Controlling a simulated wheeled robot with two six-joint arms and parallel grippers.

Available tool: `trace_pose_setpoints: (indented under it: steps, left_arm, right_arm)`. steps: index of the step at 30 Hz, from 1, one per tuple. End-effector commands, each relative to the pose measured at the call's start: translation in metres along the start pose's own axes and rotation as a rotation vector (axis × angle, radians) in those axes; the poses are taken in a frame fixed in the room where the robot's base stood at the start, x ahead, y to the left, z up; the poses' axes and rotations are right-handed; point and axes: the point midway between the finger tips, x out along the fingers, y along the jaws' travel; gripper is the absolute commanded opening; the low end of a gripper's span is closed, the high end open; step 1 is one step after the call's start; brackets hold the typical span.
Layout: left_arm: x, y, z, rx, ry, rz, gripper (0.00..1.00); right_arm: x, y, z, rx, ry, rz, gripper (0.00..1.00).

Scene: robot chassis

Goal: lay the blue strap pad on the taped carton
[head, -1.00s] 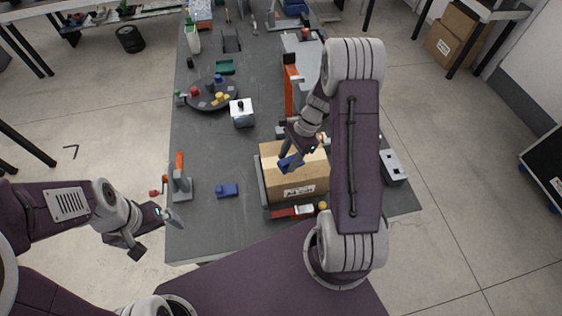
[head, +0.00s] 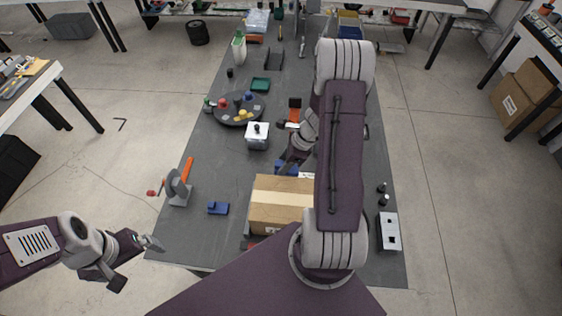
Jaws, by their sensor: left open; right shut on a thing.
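The taped carton (head: 270,219) stands near the front of the grey table, brown with a pale tape strip across its top. My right arm hides its right part. My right gripper (head: 289,161) is shut on a small blue piece (head: 286,168), which looks like the strap pad. In the picture it lies just beyond the carton's far edge; its height cannot be told. The arm partly hides the gripper. My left gripper (head: 134,259) is open and empty, off the table's front left corner.
A small blue block (head: 218,208) lies left of the carton. An orange-handled tool (head: 181,185) stands further left. A dark round tray (head: 238,110) and a white box (head: 257,137) are behind.

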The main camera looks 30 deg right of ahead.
Motion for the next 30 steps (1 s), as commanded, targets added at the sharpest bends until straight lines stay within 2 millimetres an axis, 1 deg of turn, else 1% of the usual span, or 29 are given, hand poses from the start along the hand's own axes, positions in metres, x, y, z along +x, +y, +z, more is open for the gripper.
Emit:
trace_pose_setpoints:
  steps: [4, 8, 14, 21, 23, 26, 30]
  left_arm:
    - [-0.001, 0.000, 0.000, 0.000, 0.000, 0.000, 1.00]
    - [0.003, 0.000, 0.000, 0.000, 0.000, 0.000, 1.00]
    - [0.021, 0.000, 0.002, 0.000, 0.000, 0.000, 1.00]
    - [0.053, -0.001, 0.005, 0.000, 0.000, 0.000, 1.00]
    - [0.059, -0.001, 0.006, 0.000, 0.000, 0.000, 1.00]
    - [0.064, -0.001, 0.007, 0.000, 0.000, 0.000, 1.00]
    - [0.063, -0.001, 0.006, 0.000, 0.000, 0.000, 1.00]
  right_arm:
    - [-0.001, -0.002, 0.000, 0.008, -0.002, -0.007, 0.00]
    - [0.002, -0.002, -0.001, 0.007, -0.002, -0.007, 0.00]
    - [0.020, -0.002, -0.008, 0.007, -0.001, -0.006, 0.00]
    - [0.052, -0.002, -0.022, 0.006, -0.001, -0.005, 0.00]
    - [0.058, -0.002, -0.024, 0.006, -0.001, -0.005, 0.00]
    - [0.063, -0.002, -0.026, 0.006, -0.001, -0.005, 0.00]
    - [0.062, -0.002, -0.026, 0.005, -0.001, -0.005, 0.00]
